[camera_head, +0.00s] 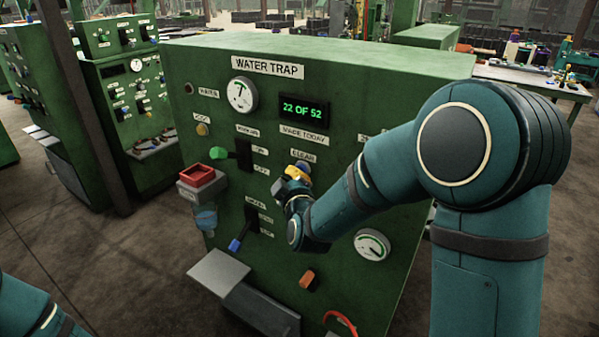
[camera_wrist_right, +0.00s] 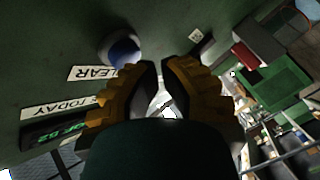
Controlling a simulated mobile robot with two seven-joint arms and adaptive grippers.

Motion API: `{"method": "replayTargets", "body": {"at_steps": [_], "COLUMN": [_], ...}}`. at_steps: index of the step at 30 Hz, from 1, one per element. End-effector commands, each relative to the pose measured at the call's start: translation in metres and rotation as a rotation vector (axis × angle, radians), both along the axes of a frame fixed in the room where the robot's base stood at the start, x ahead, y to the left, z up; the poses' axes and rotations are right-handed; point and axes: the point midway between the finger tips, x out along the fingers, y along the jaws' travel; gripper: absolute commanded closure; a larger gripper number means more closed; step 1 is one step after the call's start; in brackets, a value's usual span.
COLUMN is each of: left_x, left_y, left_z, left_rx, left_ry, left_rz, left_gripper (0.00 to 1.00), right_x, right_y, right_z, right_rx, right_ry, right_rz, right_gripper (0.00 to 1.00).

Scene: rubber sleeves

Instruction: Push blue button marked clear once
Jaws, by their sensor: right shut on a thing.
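The blue button (camera_wrist_right: 124,50) sits in a pale round collar on the green panel, next to the CLEAR label (camera_wrist_right: 92,73) in the right wrist view. In the head view the CLEAR label (camera_head: 303,156) is below the green-lit display (camera_head: 303,110), and my gripper largely covers the button. My right gripper (camera_head: 297,173) has yellow fingers close to the panel, just below that label. In the wrist view its fingertips (camera_wrist_right: 161,66) are close together, beside the button rather than around it. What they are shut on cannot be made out. My left gripper is out of view.
A red tray (camera_head: 198,176) and a metal chute (camera_head: 219,272) stick out at left.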

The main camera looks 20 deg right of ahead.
Motion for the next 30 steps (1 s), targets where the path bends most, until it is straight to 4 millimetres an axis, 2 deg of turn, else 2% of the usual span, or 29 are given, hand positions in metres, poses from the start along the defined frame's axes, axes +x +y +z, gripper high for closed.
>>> {"method": "replayTargets", "body": {"at_steps": [30], "left_x": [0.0], "left_y": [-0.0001], "left_z": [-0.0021], "left_rx": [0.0], "left_ry": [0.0], "left_rz": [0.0], "left_gripper": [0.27], "right_x": [0.0044], "right_y": [-0.0058], "right_z": [-0.0001], "right_rx": [0.0], "right_ry": [0.0], "right_rz": [0.0], "right_gripper": [1.0]}}
